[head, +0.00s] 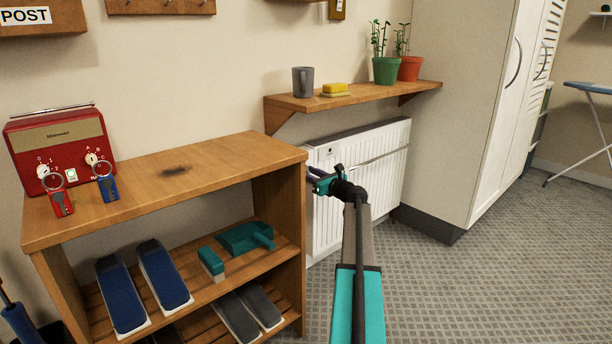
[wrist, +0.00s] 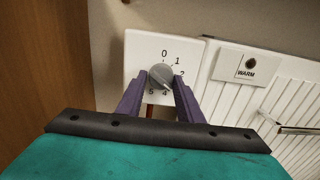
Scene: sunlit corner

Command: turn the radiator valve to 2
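The radiator valve is a round grey knob (wrist: 161,76) on a white plate (wrist: 135,66) with numbers around it. 0, 1, 4 and 5 can be read; 2 is partly covered and 3 is hidden by my right finger. A pale mark on the knob points to the lower right, near the 4 or the hidden 3. My gripper (wrist: 161,79) has its two purple fingers on either side of the knob, close to its edges; contact is not clear. In the head view my gripper (head: 318,180) is at the radiator's left end, and the knob is not clearly seen.
The white radiator (head: 385,165) carries a WARM label (wrist: 246,66) right of the valve. A wooden bench (head: 215,158) stands close on the left. A shelf (head: 355,98) with a mug, sponge and plants hangs above. The floor (head: 480,290) at right is clear.

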